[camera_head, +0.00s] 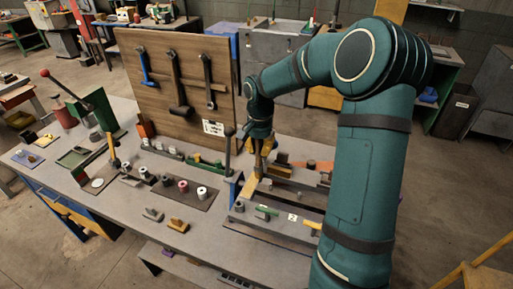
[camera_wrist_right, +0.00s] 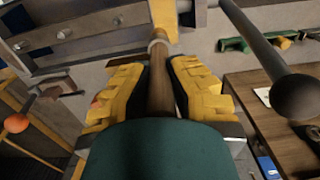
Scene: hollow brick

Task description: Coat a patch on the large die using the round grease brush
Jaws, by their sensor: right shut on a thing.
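My right gripper (camera_head: 258,148) points down over the right part of the workbench. In the right wrist view its yellow-padded fingers (camera_wrist_right: 159,75) are shut around the brown wooden handle of the round grease brush (camera_wrist_right: 158,88). A pale ferrule and yellowish bristles show beyond the fingers, in front of a grey metal rail. In the head view the brush (camera_head: 257,172) hangs below the gripper; whether its tip touches anything is unclear. I cannot identify the large die with certainty among the small blocks and metal parts there. My left gripper is not in view.
A dark upright lever with a round knob (camera_wrist_right: 296,97) rises close to the gripper. Several spools and small parts lie left of it.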

